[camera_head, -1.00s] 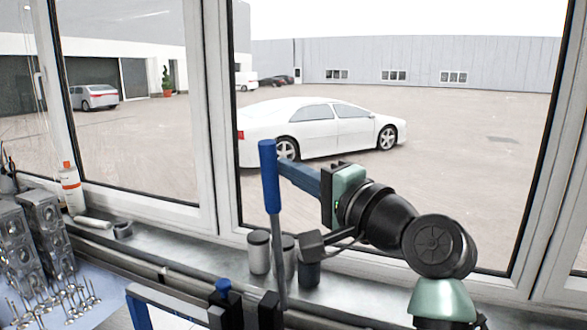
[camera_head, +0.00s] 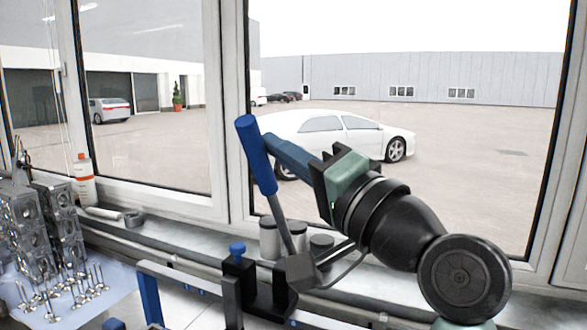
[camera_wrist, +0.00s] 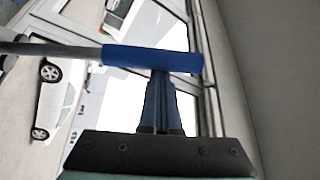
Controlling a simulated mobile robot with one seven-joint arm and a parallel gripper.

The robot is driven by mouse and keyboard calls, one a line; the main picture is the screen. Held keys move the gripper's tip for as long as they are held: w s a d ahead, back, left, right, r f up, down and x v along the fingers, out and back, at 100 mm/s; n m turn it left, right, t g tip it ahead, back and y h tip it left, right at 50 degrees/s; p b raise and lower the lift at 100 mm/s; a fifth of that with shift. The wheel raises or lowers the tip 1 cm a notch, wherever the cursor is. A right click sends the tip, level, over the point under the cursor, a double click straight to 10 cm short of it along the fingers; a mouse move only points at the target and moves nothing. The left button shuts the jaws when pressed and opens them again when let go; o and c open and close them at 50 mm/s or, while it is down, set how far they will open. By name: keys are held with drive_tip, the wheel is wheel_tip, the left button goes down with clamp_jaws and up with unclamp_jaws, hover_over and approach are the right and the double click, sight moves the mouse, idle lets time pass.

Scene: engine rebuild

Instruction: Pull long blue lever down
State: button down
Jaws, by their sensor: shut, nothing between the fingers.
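The long lever has a blue grip (camera_head: 256,158) on a grey metal rod (camera_head: 282,226). In the head view it leans with its top to the left, and its lower end meets a dark clamp-like stand. My gripper (camera_head: 272,142) is shut and empty, its blue fingers pointing left at the upper part of the grip. In the wrist view, the blue grip (camera_wrist: 135,59) lies across the picture right at the tips of my closed fingers (camera_wrist: 161,76). The tips appear to touch it; the exact contact is hidden behind the grip.
A blue-and-black frame (camera_head: 192,283) with a blue knob (camera_head: 237,249) stands below the lever. Several grey cylinders (camera_head: 269,239) stand on the sill behind the rod. Engine parts and valves (camera_head: 75,283) lie at left. Window panes rise close behind my arm.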

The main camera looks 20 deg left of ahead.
drive_tip(key=s+f+n+g+y+b, duration=0.4)
drive_tip(key=s+f+n+b, duration=0.6)
drive_tip(key=b, duration=1.1)
drive_tip(key=s+f, duration=0.3)
drive_tip(key=f, duration=0.1)
drive_tip(key=shift+s+a+f+n+b, duration=0.15)
drive_tip(key=shift+a+f+n+b, duration=0.05)
drive_tip(key=shift+a+n+b, duration=0.2)
drive_tip(key=shift+r, duration=0.1)
